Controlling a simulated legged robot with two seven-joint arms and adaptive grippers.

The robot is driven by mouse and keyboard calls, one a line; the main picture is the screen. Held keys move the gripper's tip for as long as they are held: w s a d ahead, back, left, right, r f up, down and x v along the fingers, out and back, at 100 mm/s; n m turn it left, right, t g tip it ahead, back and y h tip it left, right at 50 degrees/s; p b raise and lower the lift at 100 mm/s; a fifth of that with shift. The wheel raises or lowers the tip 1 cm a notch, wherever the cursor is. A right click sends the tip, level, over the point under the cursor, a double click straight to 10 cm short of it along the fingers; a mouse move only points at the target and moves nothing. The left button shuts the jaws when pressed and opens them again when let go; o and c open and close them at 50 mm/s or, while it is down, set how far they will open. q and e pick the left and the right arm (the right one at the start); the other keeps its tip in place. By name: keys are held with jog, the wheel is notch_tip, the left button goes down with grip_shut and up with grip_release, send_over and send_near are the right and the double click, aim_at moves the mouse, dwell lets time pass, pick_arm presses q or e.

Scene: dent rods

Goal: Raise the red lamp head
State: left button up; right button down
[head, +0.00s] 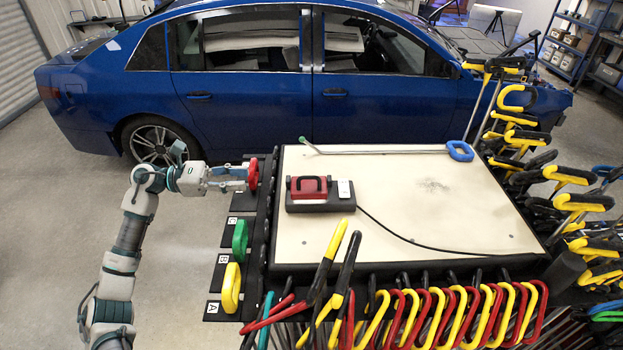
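The red lamp head (309,187) sits low on a black base (320,205) with a black handle, on the pale top of the work cart. It looks lowered against the base. My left gripper (246,176) is well to the left of it, at the cart's left edge. Its fingertips are at or just beside a red ring handle (253,174) in the side rack; whether they touch or grip it cannot be told. My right gripper is not in view.
A black cable runs from the lamp base across the cart top (430,205). A rod with a blue handle (459,151) lies at the back. Green (240,240) and yellow (231,287) handles stand in the left rack. Many tools crowd the front and right edges. A blue car (250,100) stands behind.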

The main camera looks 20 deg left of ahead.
aim_at(310, 178)
pick_arm(q)
jog(key=p+x, duration=0.4)
jog(key=x, duration=1.2)
jog(key=shift+s+r+p, duration=0.15)
jog(key=shift+r+p, duration=0.05)
jog(key=shift+p, duration=0.1)
jog(key=shift+w+d+f, duration=0.15)
jog(key=shift+w+d, duration=0.1)
jog(key=shift+d, duration=0.3)
jog(key=shift+a, duration=0.15)
